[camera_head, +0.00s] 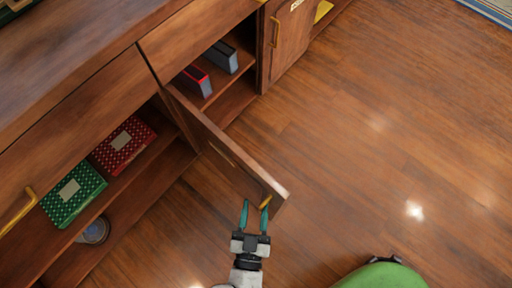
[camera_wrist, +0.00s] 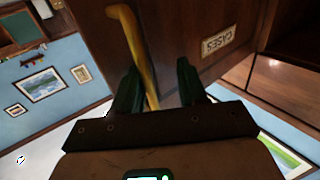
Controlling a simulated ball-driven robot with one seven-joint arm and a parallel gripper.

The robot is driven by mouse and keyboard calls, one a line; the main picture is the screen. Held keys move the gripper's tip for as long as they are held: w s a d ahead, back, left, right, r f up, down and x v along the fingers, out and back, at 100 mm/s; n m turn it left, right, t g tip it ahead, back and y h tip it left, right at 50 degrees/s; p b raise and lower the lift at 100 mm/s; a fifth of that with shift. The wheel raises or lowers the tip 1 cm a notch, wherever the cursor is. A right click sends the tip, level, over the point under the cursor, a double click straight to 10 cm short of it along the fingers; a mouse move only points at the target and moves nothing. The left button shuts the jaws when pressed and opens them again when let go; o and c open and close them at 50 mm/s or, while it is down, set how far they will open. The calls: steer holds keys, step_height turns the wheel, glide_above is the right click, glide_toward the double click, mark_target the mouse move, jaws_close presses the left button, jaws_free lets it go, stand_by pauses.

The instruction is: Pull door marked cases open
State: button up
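The wooden door marked "CASES" (camera_head: 225,150) stands swung out from the bookcase, with the shelves behind it exposed. In the wrist view the door (camera_wrist: 180,25) fills the top middle, and its label (camera_wrist: 219,41) appears upside down. The door's yellow handle (camera_wrist: 135,50) reaches down between my fingers, nearer the left one. In the head view the handle (camera_head: 265,202) is at the door's outer end, right by my fingertips. My gripper (camera_head: 254,210) has its teal fingers apart; it also shows in the wrist view (camera_wrist: 160,82). I cannot tell whether a finger touches the handle.
Red and grey binders (camera_head: 196,80) stand on a shelf behind the door. Green (camera_head: 73,193) and red (camera_head: 124,144) patterned boxes lie on a shelf to the left. Another labelled door (camera_head: 290,40) is shut farther right. The wood floor (camera_head: 400,150) on the right is clear. A green rounded thing (camera_head: 383,276) is at the bottom edge.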

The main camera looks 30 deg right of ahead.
steer(key=shift+s, duration=0.1)
stand_by(0.5)
steer(key=shift+s+a, duration=0.1)
steer(key=v, duration=1)
steer(key=shift+s+a, duration=0.2)
steer(key=shift+s, duration=0.05)
